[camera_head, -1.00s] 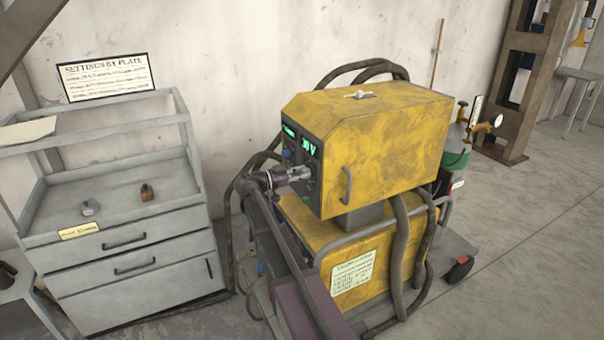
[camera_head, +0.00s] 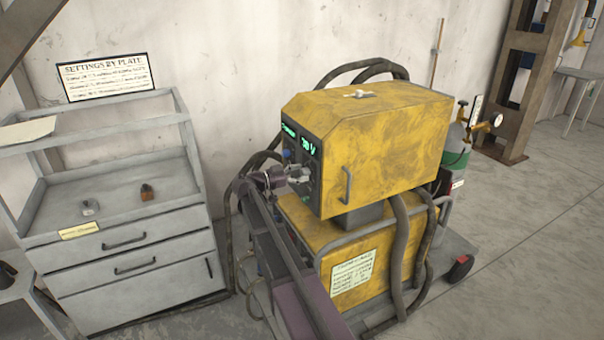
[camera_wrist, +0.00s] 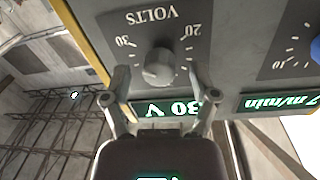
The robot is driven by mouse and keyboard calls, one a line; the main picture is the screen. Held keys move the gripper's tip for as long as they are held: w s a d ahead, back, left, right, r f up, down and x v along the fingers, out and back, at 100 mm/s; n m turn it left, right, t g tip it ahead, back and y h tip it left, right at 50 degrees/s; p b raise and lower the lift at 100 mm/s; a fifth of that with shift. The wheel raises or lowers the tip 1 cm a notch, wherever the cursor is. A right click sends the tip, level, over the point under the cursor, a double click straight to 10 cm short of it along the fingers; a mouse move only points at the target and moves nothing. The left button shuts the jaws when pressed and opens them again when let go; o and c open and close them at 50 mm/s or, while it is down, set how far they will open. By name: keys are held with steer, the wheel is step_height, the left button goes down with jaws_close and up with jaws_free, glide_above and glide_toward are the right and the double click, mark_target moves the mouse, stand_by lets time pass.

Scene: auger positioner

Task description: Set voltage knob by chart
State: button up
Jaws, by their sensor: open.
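The grey VOLTS knob (camera_wrist: 158,67) is on the machine's dark front panel. The wrist view shows the panel upside down, with scale marks 20 and 30 beside the knob. The voltage display (camera_wrist: 166,109) reads 30 V and also shows in the head view (camera_head: 308,146). My gripper (camera_wrist: 160,78) is open, with one finger on each side of the knob; I cannot tell whether they touch it. In the head view my gripper (camera_head: 298,174) is at the panel and hides the knob. The chart (camera_head: 105,77), headed SETTINGS BY PLATE, stands above the shelf; its rows are too small to read.
The yellow welding machine (camera_head: 385,140) sits on a cart with thick hoses (camera_head: 398,240). A second dial (camera_wrist: 290,62) and an m/min display (camera_wrist: 277,103) are beside the knob. A grey drawer cabinet (camera_head: 140,277) holding two small pieces is on the left.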

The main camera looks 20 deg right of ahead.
steer(key=a, duration=1.1)
steer(key=shift+w, duration=0.2)
steer(key=shift+s, duration=0.1)
steer(key=s+f+n+y+p, duration=0.2)
steer(key=s+f+n+y, duration=0.8)
steer(key=s, duration=0.4)
steer(key=s+a+f+n+y+p, duration=0.2)
steer(key=s+a+f+n+y, duration=0.2)
steer(key=s+a+n+y, duration=0.4)
steer(key=s+a+n, duration=0.2)
steer(key=s, duration=0.1)
steer(key=shift+s+a+t, duration=0.15)
steer(key=shift+a+t, duration=0.15)
steer(key=shift+a, duration=0.05)
steer(key=shift+f, duration=0.1)
